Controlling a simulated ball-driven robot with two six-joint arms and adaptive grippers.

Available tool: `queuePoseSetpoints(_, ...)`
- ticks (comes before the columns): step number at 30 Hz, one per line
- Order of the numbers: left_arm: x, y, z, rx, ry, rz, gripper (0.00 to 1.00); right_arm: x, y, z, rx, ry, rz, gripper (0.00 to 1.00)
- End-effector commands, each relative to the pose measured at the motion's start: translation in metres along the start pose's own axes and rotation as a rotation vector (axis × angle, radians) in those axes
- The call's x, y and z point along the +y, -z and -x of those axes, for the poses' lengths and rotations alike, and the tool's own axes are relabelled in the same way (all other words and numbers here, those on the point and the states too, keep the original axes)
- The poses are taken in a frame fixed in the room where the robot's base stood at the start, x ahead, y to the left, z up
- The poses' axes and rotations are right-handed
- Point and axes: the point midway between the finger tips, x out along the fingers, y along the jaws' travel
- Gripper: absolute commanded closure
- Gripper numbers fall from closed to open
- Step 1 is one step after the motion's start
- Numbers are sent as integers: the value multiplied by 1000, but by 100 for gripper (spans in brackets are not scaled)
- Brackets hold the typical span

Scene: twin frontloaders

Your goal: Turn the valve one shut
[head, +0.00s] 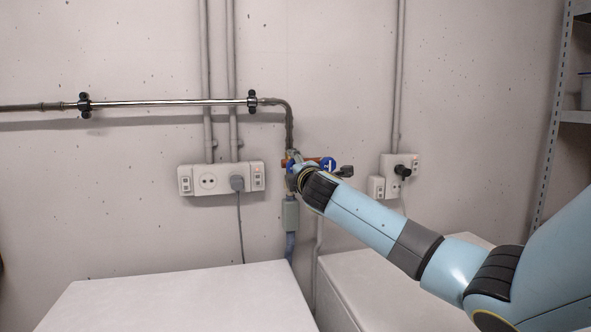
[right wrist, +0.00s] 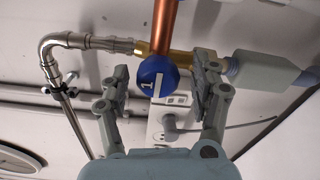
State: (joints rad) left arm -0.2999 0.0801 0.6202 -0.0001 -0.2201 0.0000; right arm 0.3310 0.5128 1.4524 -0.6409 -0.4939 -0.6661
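Valve one is a round blue knob with a white "1" (right wrist: 152,70), in the middle of the right wrist view, in front of a copper and brass pipe joint. My right gripper (right wrist: 159,80) is open, one finger on each side of the knob, with a visible gap on both sides. In the head view my right gripper (head: 297,166) is at the pipe on the wall and mostly covers this knob. Another blue knob with a white mark (head: 327,164) shows just right of it, on the copper pipe (head: 311,160). My left gripper is not in view.
A metal pipe (head: 170,102) runs along the wall and bends down to the valves. Sockets (head: 208,180) with a plugged cable are to the left, more sockets (head: 399,163) to the right. Two white-topped machines (head: 180,300) stand below. A shelf rack (head: 556,120) is at far right.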

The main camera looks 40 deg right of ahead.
Motion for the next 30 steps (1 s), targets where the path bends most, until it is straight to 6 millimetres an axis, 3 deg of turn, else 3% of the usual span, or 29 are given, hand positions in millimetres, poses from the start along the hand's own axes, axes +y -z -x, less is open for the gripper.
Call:
queuePoseSetpoints(10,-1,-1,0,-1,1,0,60,1,0,9,0,-2,2,36)
queuePoseSetpoints(21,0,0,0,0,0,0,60,0,0,86,2,-1,3,36)
queuePoseSetpoints(30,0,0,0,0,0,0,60,0,0,119,0,-1,1,36)
